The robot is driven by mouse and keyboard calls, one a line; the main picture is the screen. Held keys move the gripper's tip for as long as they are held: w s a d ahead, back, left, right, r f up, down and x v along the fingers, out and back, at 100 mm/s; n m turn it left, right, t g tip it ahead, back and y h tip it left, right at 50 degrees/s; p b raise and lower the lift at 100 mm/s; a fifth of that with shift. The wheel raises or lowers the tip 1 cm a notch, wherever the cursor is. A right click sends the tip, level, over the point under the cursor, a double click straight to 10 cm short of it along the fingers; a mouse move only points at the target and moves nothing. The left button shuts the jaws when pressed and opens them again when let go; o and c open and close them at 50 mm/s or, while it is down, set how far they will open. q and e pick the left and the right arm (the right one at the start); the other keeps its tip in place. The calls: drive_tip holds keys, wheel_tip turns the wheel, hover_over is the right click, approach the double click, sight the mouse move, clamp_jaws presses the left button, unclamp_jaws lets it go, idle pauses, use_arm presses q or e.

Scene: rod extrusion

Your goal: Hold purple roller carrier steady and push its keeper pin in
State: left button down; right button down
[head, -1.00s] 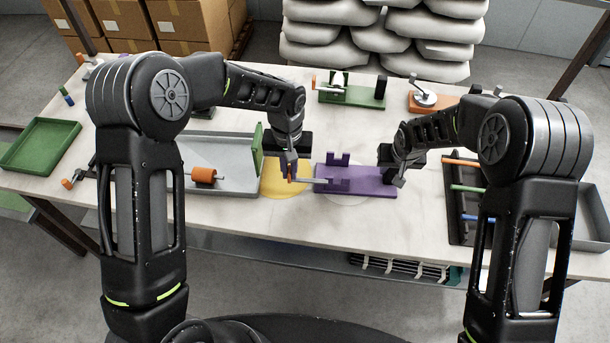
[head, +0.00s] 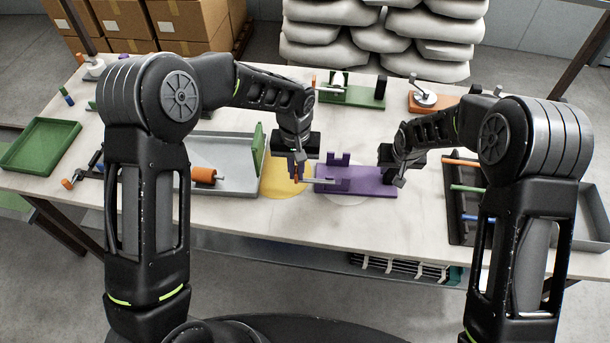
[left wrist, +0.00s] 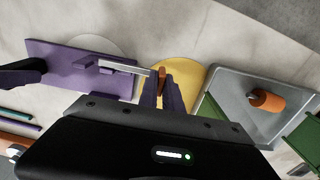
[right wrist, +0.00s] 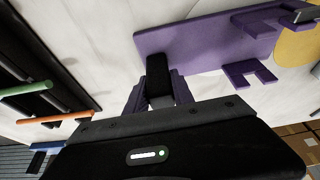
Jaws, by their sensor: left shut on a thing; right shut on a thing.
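The purple roller carrier (head: 365,188) lies flat on the table with two upright brackets at its left part; it also shows in the left wrist view (left wrist: 70,72) and right wrist view (right wrist: 190,45). My right gripper (head: 399,179) is shut on the black block (right wrist: 158,78) at the carrier's right end. My left gripper (head: 298,172) is shut on the orange end (left wrist: 161,78) of the grey keeper pin (left wrist: 132,70), left of the carrier. The pin lies level, its far end at the near bracket; how deep it sits there I cannot tell.
A yellow disc (head: 273,180) lies under my left gripper. A grey tray (head: 225,150) with an orange roller (head: 204,175) is to the left. A dark rack with coloured rods (head: 462,188) stands right. A green carrier (head: 352,96) stands behind.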

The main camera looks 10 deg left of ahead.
sight(309, 180)
use_arm(q)
drive_tip(key=shift+w+d, duration=0.1)
drive_tip(key=shift+d, duration=1.4)
use_arm(e)
drive_tip(key=shift+a, duration=0.15)
use_arm(q)
drive_tip(key=c, duration=2)
unclamp_jaws()
drive_tip(key=shift+d, duration=0.1)
drive_tip(key=o, duration=0.5)
drive_tip(key=shift+o, duration=0.2)
wheel_tip(309, 180, up, 12)
use_arm(e)
drive_tip(key=c, duration=1)
unclamp_jaws()
drive_tip(key=shift+o, duration=0.2)
